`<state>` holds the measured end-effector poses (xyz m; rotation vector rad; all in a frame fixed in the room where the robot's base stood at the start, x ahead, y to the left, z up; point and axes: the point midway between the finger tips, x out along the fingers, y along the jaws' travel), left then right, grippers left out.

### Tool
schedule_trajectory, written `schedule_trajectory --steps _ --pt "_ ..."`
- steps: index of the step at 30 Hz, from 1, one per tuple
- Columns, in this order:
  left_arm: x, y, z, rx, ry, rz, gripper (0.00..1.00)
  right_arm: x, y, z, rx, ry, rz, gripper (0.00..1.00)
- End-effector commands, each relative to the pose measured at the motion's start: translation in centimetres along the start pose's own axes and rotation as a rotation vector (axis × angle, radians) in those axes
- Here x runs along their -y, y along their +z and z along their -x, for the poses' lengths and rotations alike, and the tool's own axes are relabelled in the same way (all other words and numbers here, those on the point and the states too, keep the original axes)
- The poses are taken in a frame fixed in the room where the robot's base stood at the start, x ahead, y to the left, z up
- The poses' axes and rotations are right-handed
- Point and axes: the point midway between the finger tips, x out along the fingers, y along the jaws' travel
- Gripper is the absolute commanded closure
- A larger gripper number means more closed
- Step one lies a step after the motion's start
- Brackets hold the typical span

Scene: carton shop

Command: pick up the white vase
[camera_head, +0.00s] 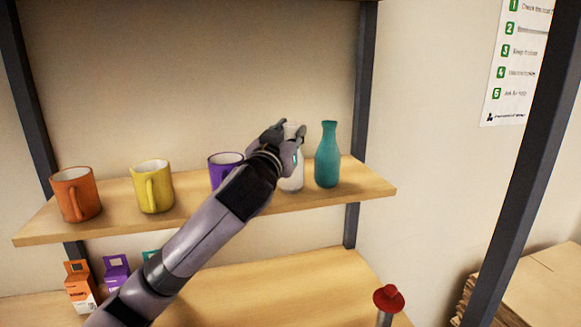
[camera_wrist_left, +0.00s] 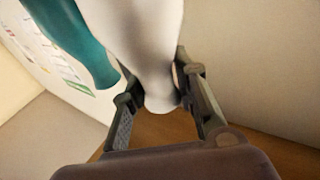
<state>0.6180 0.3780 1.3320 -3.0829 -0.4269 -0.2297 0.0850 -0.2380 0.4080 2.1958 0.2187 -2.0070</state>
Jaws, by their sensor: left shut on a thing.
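The white vase (camera_head: 293,178) stands on the wooden shelf (camera_head: 240,204), between the purple mug and the teal vase. My left gripper (camera_head: 287,136) reaches in from the left and is shut on the white vase near its upper part. The gripper hides much of the vase in the head view. In the left wrist view the white vase (camera_wrist_left: 140,45) runs between the two fingers of my left gripper (camera_wrist_left: 160,95). From these views I cannot tell whether the vase's base touches the shelf. My right gripper is not in view.
The teal vase (camera_head: 327,158) stands close on the right. The purple mug (camera_head: 219,171) is partly behind my arm; a yellow mug (camera_head: 153,187) and an orange mug (camera_head: 76,194) stand farther left. Small boxes (camera_head: 116,272) sit on the lower shelf. A dark post (camera_head: 366,90) rises behind.

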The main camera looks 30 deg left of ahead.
Motion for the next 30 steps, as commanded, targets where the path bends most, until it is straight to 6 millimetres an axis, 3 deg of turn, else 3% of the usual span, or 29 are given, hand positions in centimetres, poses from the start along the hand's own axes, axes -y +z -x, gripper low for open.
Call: schedule_trajectory --steps 3,6,18,30 --pt "0.0 -0.1 0.0 -0.002 0.0 0.0 0.93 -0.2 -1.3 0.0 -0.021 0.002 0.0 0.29" --pt "0.0 -0.1 0.0 -0.003 0.0 0.0 1.0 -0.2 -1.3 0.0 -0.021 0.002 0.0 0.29" --pt "0.0 -0.1 0.0 -0.003 0.0 0.0 1.0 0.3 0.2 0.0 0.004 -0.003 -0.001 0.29" --pt "0.1 -1.0 -0.1 -0.006 -0.001 0.002 1.0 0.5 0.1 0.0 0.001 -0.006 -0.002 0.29"
